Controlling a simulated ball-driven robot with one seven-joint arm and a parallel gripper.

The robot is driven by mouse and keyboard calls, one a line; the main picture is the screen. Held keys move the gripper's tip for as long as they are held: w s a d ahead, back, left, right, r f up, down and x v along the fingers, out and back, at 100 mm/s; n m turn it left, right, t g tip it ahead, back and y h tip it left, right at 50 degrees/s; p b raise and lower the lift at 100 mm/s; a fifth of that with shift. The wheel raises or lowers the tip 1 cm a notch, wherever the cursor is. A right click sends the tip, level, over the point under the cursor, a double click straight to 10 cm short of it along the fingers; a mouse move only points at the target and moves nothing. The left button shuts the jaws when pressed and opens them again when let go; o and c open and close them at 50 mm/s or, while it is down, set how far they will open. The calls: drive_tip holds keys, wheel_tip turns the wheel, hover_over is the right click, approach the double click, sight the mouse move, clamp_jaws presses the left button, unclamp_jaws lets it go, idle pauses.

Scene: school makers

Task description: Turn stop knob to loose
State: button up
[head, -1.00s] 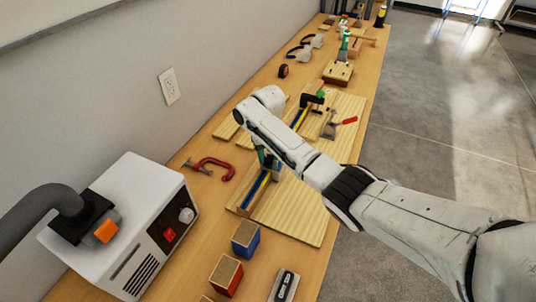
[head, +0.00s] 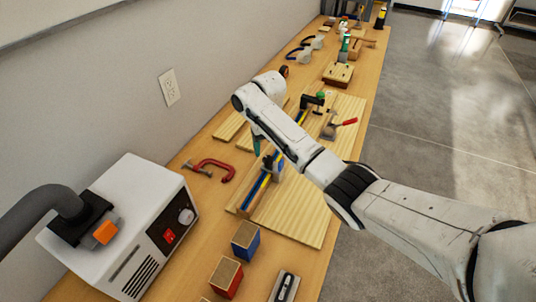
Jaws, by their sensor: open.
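The stop, a small blue block with a round knob (head: 268,162), sits on the long fence with blue and yellow strips (head: 256,190) on the wooden board. The knob's setting is too small to read. My gripper (head: 257,145) hangs below the white arm's end, its teal finger pointing down. It is just up and left of the stop in the picture, apart from it and holding nothing visible. My arm covers the fence's middle and part of the gripper.
A red clamp (head: 213,168) lies left of the fence. A white machine (head: 125,225) with a hose stands front left. Blue (head: 245,240) and red (head: 226,276) blocks stand in front. A black clamp (head: 312,102) and red-handled tool (head: 343,124) lie beyond.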

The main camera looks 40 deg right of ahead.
sight(268, 158)
wheel_tip(268, 158, up, 6)
drive_tip(key=shift+r+b, duration=0.25)
drive_tip(key=shift+b, duration=0.1)
idle(0.4)
